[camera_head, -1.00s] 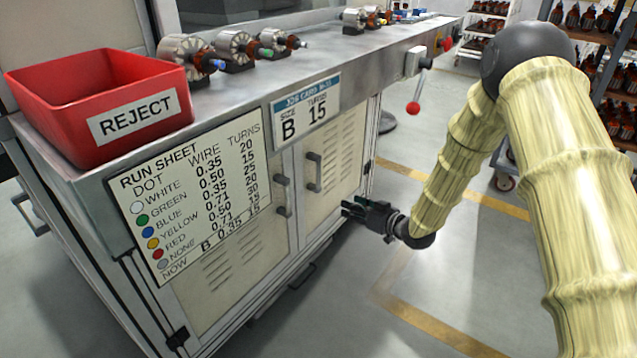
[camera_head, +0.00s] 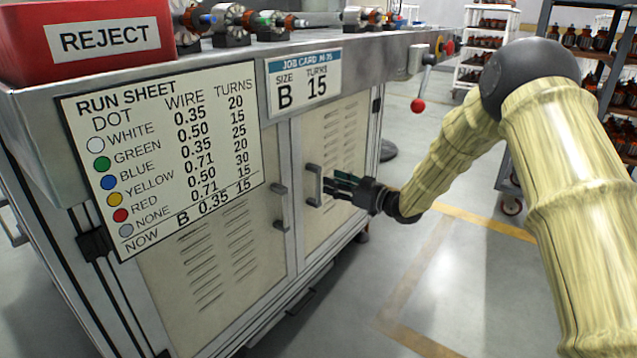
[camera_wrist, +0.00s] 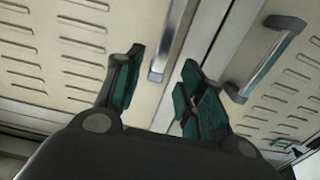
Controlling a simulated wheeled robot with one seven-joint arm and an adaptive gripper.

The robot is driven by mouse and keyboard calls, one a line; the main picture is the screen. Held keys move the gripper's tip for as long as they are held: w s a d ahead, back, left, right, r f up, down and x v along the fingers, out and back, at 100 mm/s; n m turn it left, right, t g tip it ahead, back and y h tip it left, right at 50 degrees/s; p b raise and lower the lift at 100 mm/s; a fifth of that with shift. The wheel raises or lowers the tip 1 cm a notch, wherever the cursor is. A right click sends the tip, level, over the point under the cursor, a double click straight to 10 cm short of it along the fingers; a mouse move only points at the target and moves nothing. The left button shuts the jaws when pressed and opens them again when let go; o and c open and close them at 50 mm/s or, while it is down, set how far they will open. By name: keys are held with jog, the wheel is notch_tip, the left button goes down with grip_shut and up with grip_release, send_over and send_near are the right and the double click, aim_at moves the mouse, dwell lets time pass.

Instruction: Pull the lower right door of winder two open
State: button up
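Winder two's lower right door (camera_head: 343,140) is a cream louvred panel that looks shut, flush with the cabinet front. Its upright bar handle (camera_head: 313,185) is near the door's left edge. My gripper (camera_head: 333,188) is just right of this handle, pointing at it, fingers apart. In the wrist view my gripper (camera_wrist: 163,62) has its green-padded fingers spread. A metal handle (camera_wrist: 163,48) shows between and beyond the fingertips, and seems to be the right door's. Contact cannot be told. A second handle (camera_wrist: 268,62) lies right of the fingers.
The left door (camera_head: 215,250) with its own handle (camera_head: 281,207) is close beside. A run sheet (camera_head: 165,150) and job card (camera_head: 304,82) hang above. A red-knobbed lever (camera_head: 418,104) juts from the bench end. Open floor (camera_head: 450,265) lies to the right.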

aim_at(320, 178)
jog(key=b+x, duration=0.2)
jog(key=x, duration=0.4)
jog(key=shift+w+a, duration=0.15)
jog(key=shift+a, duration=0.1)
grip_shut()
